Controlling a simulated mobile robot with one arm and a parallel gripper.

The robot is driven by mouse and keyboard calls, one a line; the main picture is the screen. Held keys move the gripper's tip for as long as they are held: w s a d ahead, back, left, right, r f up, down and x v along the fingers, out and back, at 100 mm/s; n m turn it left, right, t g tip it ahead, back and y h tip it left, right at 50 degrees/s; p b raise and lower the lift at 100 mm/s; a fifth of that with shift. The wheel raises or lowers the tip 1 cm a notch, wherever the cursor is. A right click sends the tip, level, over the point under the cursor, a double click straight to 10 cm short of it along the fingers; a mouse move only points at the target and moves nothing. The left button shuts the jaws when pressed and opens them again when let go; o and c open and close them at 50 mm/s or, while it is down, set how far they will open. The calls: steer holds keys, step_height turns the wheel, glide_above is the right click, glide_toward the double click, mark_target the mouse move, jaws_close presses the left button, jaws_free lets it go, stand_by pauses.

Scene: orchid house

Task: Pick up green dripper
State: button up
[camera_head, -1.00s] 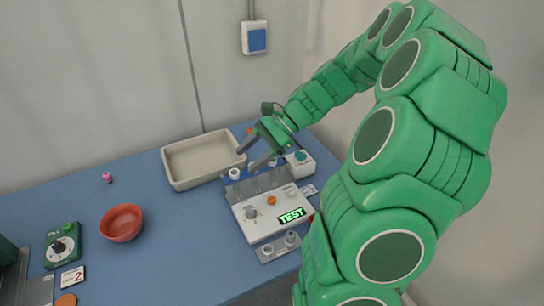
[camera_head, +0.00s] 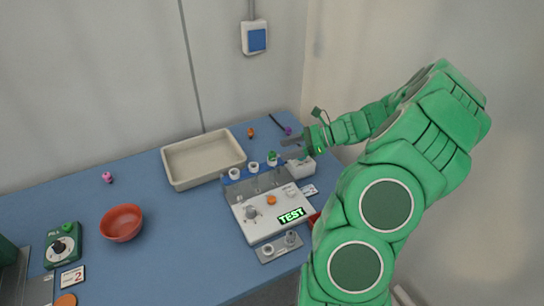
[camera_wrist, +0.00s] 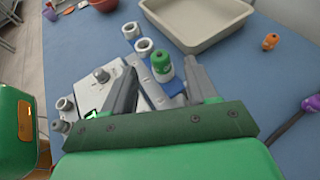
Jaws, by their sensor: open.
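The green dripper (camera_head: 272,157), a small piece with a green top and pale base, stands upright at the right end of a row on the blue rack at the back of the test rig (camera_head: 262,228). It also shows in the wrist view (camera_wrist: 161,62), in line with the gap between my fingers. My gripper (camera_head: 287,149) is open and empty. In the head view its fingertips are just right of the dripper, pointing left towards it. They appear apart from it; the exact distance is unclear.
Two white rings (camera_head: 234,174) (camera_head: 253,167) stand left of the dripper. A beige tray (camera_head: 184,183) lies behind. A white box (camera_head: 301,170) is close on the right. Orange (camera_head: 251,132) and purple (camera_head: 288,131) pieces lie further back. A red bowl (camera_head: 121,223) stands left.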

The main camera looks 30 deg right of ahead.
mark_target(272, 152)
steer(key=shift+x, duration=3.05)
steer(key=shift+f, duration=0.1)
steer(key=c, duration=1)
steer(key=shift+c, duration=0.2)
